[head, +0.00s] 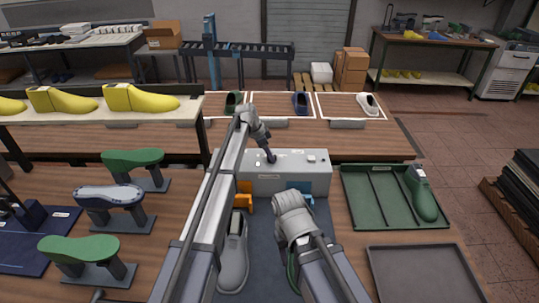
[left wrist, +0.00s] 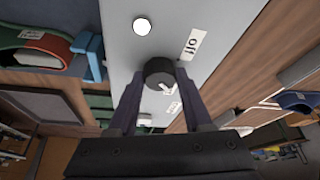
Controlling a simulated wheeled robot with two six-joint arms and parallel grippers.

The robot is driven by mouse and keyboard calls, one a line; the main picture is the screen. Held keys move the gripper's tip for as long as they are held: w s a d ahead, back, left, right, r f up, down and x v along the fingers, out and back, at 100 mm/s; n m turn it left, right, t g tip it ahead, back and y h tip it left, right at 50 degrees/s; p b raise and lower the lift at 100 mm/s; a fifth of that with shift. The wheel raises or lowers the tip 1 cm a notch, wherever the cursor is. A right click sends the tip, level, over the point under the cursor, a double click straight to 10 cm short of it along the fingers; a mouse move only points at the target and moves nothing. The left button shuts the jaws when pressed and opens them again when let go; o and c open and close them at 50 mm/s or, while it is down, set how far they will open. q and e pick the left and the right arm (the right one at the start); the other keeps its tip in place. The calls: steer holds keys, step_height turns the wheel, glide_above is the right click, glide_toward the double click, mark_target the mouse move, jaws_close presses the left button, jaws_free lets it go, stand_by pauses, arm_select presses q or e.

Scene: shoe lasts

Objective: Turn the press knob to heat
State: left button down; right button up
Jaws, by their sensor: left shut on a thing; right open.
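The press (head: 312,183) is a pale grey box at the middle of the table. Its black round knob (left wrist: 157,71) sits on the top panel. My left gripper (head: 270,158) is shut on the knob, with one finger on each side in the left wrist view. A white mark shows on the knob's lower right edge.
A white round button (left wrist: 142,27) is on the same panel. A green tray (head: 385,222) with a green last (head: 421,195) stands right of the press. A grey shoe (head: 233,265) lies in front. Green-topped lasts (head: 132,160) stand at left.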

stand_by(0.4)
arm_select(q)
steer(key=shift+c, duration=1.6)
jaws_free()
steer(key=shift+r, duration=0.1)
steer(key=w+p+v, duration=0.1)
steer(key=p+v, duration=0.6)
steer(key=shift+s+r, duration=0.3)
steer(key=shift+s, duration=0.25)
steer(key=shift+a, duration=0.15)
